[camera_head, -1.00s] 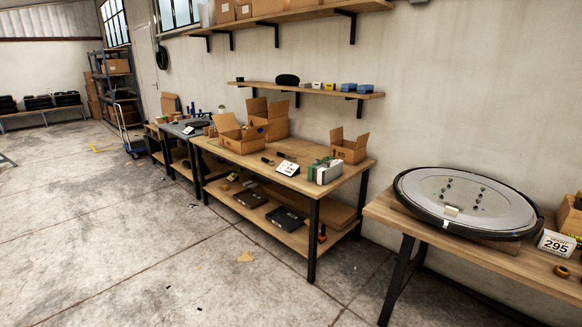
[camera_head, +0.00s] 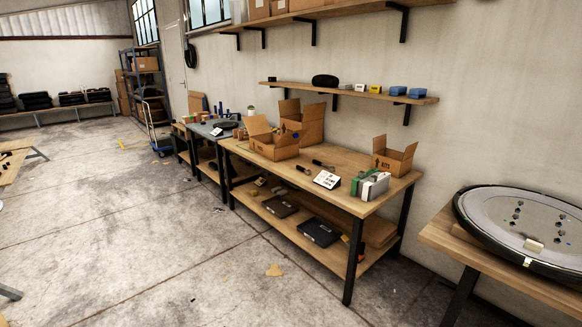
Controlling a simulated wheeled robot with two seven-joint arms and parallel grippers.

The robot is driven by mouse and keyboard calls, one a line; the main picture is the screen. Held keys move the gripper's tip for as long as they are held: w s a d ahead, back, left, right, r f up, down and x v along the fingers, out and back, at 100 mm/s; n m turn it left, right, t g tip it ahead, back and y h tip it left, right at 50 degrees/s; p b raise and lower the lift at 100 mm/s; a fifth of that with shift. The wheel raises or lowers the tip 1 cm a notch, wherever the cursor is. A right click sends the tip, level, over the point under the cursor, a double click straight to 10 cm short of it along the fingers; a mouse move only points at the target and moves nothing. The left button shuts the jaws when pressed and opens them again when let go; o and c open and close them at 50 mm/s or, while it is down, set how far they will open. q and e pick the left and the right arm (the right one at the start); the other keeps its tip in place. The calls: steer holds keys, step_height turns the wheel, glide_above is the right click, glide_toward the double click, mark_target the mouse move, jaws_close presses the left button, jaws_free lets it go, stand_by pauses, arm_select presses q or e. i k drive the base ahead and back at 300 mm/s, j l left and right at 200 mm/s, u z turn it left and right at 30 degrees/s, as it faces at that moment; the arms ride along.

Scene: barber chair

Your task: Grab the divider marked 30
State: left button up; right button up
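I cannot make out a divider marked 30 in the head view. A white card (camera_head: 326,180) with print too small to read stands at the front of the middle wooden workbench (camera_head: 345,160). Right of it on the same bench are a green item (camera_head: 361,181) and a whitish upright item (camera_head: 376,186), close together; I cannot tell what they are. Another small white card (camera_head: 216,132) stands on the farther grey-topped bench. Neither of my grippers is in view.
Open cardboard boxes (camera_head: 271,141) stand on the middle bench, and a smaller one (camera_head: 393,156) at its right end. A bench at right bears a large round dark-rimmed disc (camera_head: 530,215). Black cases (camera_head: 320,233) lie on the lower shelf. The concrete floor (camera_head: 150,240) in front is largely clear.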

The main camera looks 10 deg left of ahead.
mark_target(241, 133)
steer(key=i+j+u, duration=0.45)
steer(key=i+u, duration=0.25)
steer(key=i, duration=0.15)
steer(key=i+u, duration=0.35)
steer(key=i+z, duration=0.1)
steer(key=i, duration=0.45)
steer(key=i+j+z, duration=0.15)
steer(key=i, duration=0.4)
steer(key=i+j+z, duration=0.1)
steer(key=i, duration=0.45)
steer(key=i+j+z, duration=0.3)
steer(key=i, duration=0.15)
steer(key=i+j+z, duration=0.55)
steer(key=i, duration=0.15)
steer(key=i+j+z, duration=0.55)
steer(key=i+j, duration=0.15)
steer(key=i+j+z, duration=0.25)
steer(key=j, duration=0.35)
steer(key=i+j+z, duration=0.3)
steer(key=j, duration=0.25)
